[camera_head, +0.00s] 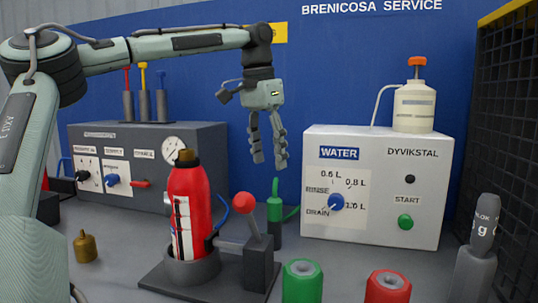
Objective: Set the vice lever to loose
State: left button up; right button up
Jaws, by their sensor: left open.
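The vice (214,289) stands on the bench on a dark base plate. A red extinguisher (190,210) with a dark neck stands upright in its round holder. The vice lever (250,222) rises from a dark block at the right of the vice. It has a red ball knob and tilts left, toward the extinguisher. No loose or tight marking can be read on it. My left gripper (268,167) hangs fingers down, open and empty, above and slightly right of the knob, apart from it. My right gripper is not in view.
A white WATER unit (378,170) with a blue dial stands at right, a plastic bottle (415,107) on top. A grey panel (196,140) with a gauge stands behind left. A green cylinder (275,215) stands behind the lever. Green (302,284) and red (388,289) cylinders stand in front.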

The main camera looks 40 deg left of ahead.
aim_at(243, 203)
jog(key=k+l, duration=0.2)
jog(key=l, duration=0.15)
jog(key=k+l, duration=0.15)
jog(key=l, duration=0.2)
jog(key=k+l, duration=0.2)
jog(key=l, duration=0.15)
jog(key=k+l, duration=0.2)
jog(key=l, duration=0.15)
jog(key=k+l, duration=0.2)
jog(key=l, duration=0.15)
